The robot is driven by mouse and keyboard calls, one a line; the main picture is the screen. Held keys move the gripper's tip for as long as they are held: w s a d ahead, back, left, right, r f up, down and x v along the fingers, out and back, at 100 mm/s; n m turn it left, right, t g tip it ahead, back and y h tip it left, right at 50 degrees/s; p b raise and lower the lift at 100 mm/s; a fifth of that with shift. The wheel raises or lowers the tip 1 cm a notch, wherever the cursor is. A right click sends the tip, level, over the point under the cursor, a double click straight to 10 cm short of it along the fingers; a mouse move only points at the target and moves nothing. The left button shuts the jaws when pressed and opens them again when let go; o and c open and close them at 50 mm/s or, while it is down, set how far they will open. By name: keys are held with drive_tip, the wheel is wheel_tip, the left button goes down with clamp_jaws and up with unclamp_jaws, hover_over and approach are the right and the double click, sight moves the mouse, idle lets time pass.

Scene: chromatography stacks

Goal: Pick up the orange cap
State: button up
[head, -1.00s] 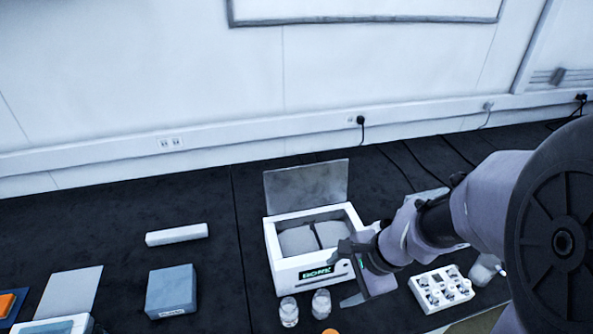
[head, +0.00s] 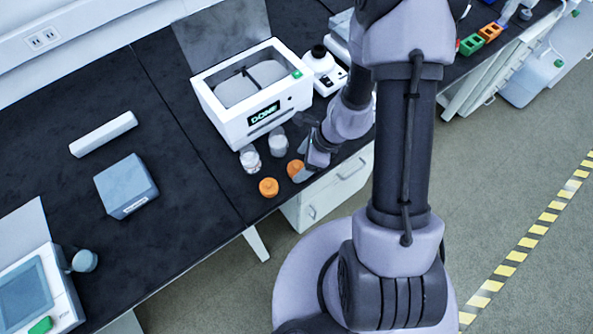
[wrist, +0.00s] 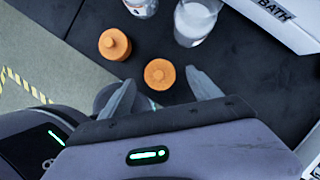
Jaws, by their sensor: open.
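Two orange caps rest on the black bench near its front edge. One cap (head: 296,169) is beside my gripper (head: 308,160) in the head view; in the wrist view this cap (wrist: 159,73) appears between the tips of my open fingers (wrist: 161,80). The other cap (head: 268,187) lies to its left near the edge, and it also shows in the wrist view (wrist: 115,44), outside the fingers. My gripper is empty. I cannot tell how high the fingertips are above the bench.
Two clear jars (head: 250,160) (head: 278,143) stand just behind the caps. The white bath (head: 235,118), its display reading DONE, stands behind them. A blue-grey box (head: 126,186) and a white bar (head: 104,133) lie left. The bench between box and caps is clear.

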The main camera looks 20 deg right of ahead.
drive_tip(key=x, duration=0.2)
drive_tip(key=shift+w+a+f+b, duration=0.1)
drive_tip(key=shift+f+b, duration=0.25)
drive_tip(key=shift+b, duration=0.05)
drive_tip(key=shift+r, duration=0.15)
